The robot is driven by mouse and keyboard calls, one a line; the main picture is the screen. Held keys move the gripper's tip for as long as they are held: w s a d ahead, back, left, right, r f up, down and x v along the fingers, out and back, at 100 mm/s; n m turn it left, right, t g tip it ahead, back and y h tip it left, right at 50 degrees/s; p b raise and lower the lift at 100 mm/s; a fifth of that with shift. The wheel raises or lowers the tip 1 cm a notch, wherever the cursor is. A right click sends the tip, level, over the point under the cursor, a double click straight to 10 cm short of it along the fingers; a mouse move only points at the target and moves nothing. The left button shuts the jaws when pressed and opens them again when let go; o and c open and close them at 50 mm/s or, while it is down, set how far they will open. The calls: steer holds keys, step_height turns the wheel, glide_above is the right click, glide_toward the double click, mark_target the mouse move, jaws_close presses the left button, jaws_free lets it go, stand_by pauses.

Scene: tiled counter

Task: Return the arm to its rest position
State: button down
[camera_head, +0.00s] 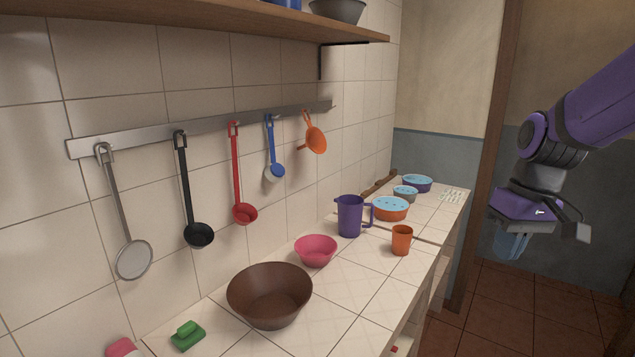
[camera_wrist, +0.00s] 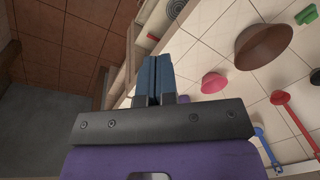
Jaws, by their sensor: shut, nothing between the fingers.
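My gripper (camera_head: 511,244) hangs at the right of the head view on my purple arm, pointing down, over the tiled floor and clear of the counter. In the wrist view its blue fingers (camera_wrist: 155,76) lie together, shut and empty. The tiled counter (camera_head: 375,285) lies to the left of it in the head view. Nothing touches the gripper in either view.
The counter holds a brown bowl (camera_head: 269,296), a pink bowl (camera_head: 316,251), a purple jug (camera_head: 350,216), an orange cup (camera_head: 401,240) and lidded bowls (camera_head: 390,208). Utensils hang from a wall rail (camera_head: 215,124) below a shelf (camera_head: 180,18). A wooden post (camera_head: 487,150) stands between counter and arm.

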steer(key=s+r+m+t+h, duration=0.1)
steer(key=s+r+t, duration=0.4)
steer(key=s, duration=0.9)
step_height(320, 180, up, 3)
steer(key=shift+s+a+m+h, duration=0.3)
steer(key=shift+s+a+m, duration=0.05)
steer(key=shift+s+m, duration=0.05)
